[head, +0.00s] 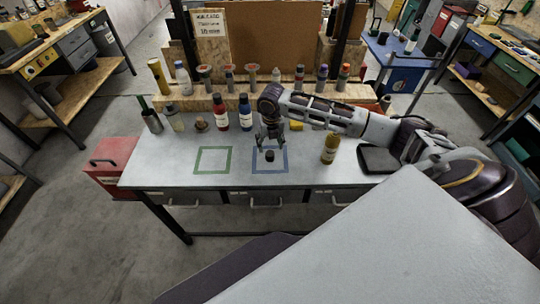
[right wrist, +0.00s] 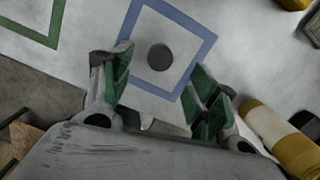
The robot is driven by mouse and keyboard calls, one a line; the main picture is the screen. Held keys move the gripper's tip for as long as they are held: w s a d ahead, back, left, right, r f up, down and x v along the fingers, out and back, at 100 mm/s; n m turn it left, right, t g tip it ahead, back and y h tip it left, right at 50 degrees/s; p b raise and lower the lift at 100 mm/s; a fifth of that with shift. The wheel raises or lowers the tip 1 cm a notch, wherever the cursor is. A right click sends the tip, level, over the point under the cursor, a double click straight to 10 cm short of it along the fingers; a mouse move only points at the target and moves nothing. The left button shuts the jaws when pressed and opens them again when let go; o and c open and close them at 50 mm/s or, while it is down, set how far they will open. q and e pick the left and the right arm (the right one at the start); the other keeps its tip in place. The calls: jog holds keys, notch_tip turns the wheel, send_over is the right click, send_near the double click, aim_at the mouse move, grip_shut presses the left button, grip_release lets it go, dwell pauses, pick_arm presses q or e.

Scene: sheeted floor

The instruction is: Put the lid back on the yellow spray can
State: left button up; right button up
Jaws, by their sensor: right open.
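A small black lid (head: 269,156) rests on the table inside a blue square outline; it also shows as a dark disc in the right wrist view (right wrist: 161,57). A yellow spray can (head: 330,150) with a pale label stands on the table right of the blue square. A yellow and cream can (right wrist: 282,138) shows at the lower right of the right wrist view. My right gripper (head: 270,142) points down above the lid, open and empty; its green-padded fingers (right wrist: 168,88) are apart in the right wrist view. My left gripper is not in view.
A green square outline (head: 213,160) on the table is empty. Red (head: 220,112) and blue (head: 245,112) bottles and other containers stand behind it. A wooden shelf with several bottles runs along the back. A dark tray (head: 378,160) lies at the right.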

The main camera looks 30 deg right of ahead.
aim_at(270, 153)
jog(key=shift+w+f, duration=0.15)
jog(key=shift+f, duration=1.25)
jog(key=shift+w+d+f+p, duration=0.15)
jog(key=shift+f+p, duration=0.6)
jog(key=shift+f, duration=1.85)
jog(key=shift+c, duration=0.3)
jog(key=c, duration=0.7)
